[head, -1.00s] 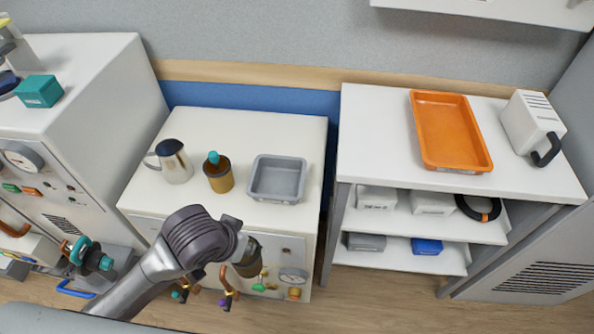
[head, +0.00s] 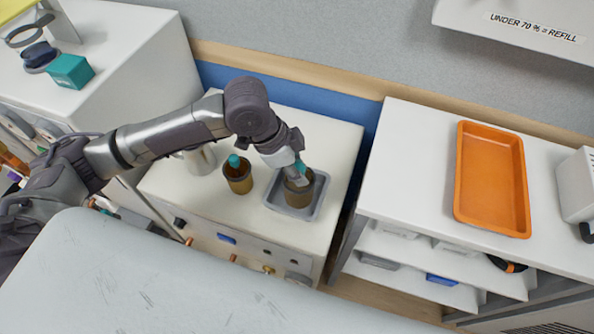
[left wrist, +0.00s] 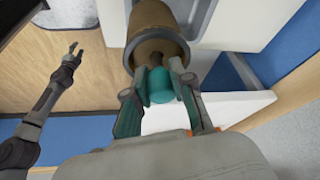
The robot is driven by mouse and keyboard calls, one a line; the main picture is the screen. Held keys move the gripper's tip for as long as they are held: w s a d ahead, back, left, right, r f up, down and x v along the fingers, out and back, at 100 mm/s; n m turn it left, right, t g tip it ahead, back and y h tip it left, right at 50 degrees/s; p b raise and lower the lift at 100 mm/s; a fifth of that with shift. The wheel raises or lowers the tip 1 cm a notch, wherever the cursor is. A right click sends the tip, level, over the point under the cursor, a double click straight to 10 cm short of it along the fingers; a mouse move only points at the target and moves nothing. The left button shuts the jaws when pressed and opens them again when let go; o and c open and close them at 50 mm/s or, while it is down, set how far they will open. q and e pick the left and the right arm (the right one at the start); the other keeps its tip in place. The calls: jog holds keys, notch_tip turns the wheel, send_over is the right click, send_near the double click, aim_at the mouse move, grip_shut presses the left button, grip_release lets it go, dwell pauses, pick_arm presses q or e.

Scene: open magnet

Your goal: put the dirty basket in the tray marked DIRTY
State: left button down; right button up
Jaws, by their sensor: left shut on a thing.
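A brown basket (head: 298,193) with a teal knob is in the grey tray (head: 315,210) on the white cabinet top; whether it touches the tray floor I cannot tell. My left gripper (head: 298,168) is above it, shut on its teal knob. The left wrist view shows the basket (left wrist: 155,35), the knob (left wrist: 160,88) between the fingers (left wrist: 160,95), and the tray rim (left wrist: 200,22) alongside. No DIRTY marking is readable. My right gripper (left wrist: 75,50) hangs empty with fingers apart, away from the cabinet.
An orange tray (head: 490,180) lies on the shelf unit at the right, across a gap. A teal box (head: 70,71) sits on the tall white machine at the left.

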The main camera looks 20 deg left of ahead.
pick_arm(q)
jog(key=w+a+f, duration=0.1)
jog(key=w+f, duration=0.2)
jog(key=f, duration=0.3)
jog(key=shift+w+a+p, duration=0.15)
jog(key=shift+w+p, duration=0.05)
jog(key=shift+p, duration=0.1)
pick_arm(e)
jog(key=shift+w+r, duration=0.2)
jog(key=shift+w, duration=0.25)
jog(key=shift+w+r, duration=0.2)
jog(key=shift+w, duration=0.25)
pick_arm(q)
jog(key=shift+f, duration=0.1)
jog(key=c, duration=1)
grip_release()
jog(key=shift+f, duration=0.1)
pick_arm(e)
jog(key=shift+s+a, duration=0.1)
pick_arm(q)
jog(key=v, duration=1.2)
pick_arm(e)
jog(key=shift+f, duration=0.15)
